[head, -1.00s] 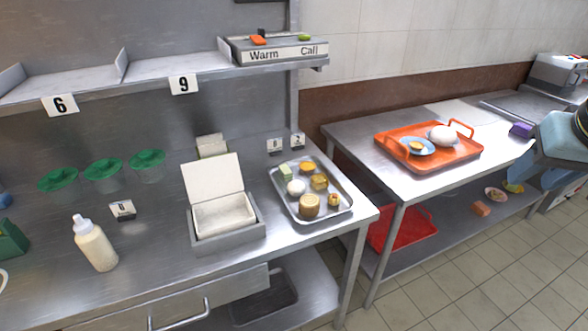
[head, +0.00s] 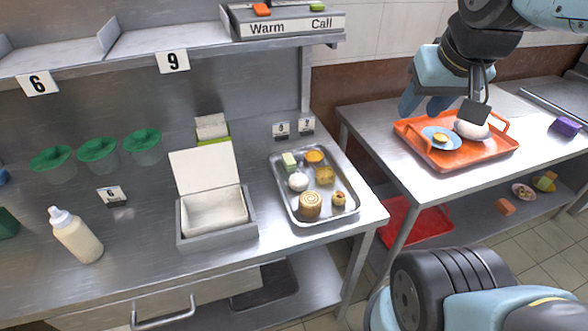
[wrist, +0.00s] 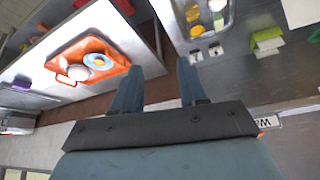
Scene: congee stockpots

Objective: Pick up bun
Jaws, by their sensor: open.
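A small white round bun (head: 298,181) lies on the metal tray (head: 345,209) on the left counter, among several other foods. A larger white rounded object (head: 472,130), whose kind I cannot tell, is on the orange tray (head: 462,161) beside a blue plate (head: 437,146) with a yellow item; it also shows in the wrist view (wrist: 78,74). My gripper (head: 424,110) is open and empty above the orange tray's left side, right of the metal tray. Its two blue fingers show apart in the wrist view (wrist: 158,66), where the metal tray is only partly visible.
A white open box (head: 213,212), a squeeze bottle (head: 76,236) and green-lidded cups (head: 97,150) stand left of the metal tray. A shelf with a Warm/Call box (head: 290,22) overhangs behind. A gap separates the two counters.

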